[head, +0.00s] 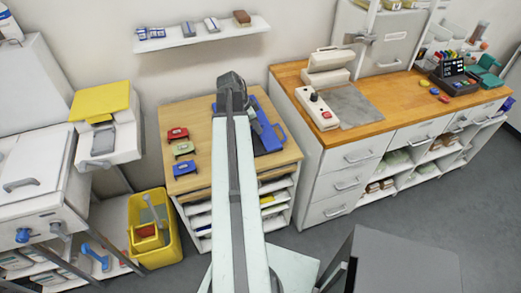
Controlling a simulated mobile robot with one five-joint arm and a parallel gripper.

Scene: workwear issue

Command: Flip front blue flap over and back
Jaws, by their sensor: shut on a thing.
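A flat blue piece with a cut-out near its right edge, which I take to be the blue flap (268,132), is on the wooden-topped table (204,110). A dark panel lies against it, and a bit of blue also shows left of my arm. My arm crosses over it and hides its middle. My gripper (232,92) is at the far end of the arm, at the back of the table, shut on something. The fingertips and their contact are hidden by the arm, so how the flap is held cannot be seen.
Small red (177,134), green (184,149) and blue (185,168) items sit on the table's left side. A yellow bin (174,235) stands on the floor at left. A long counter (390,112) is at right, a wall shelf (202,34) above.

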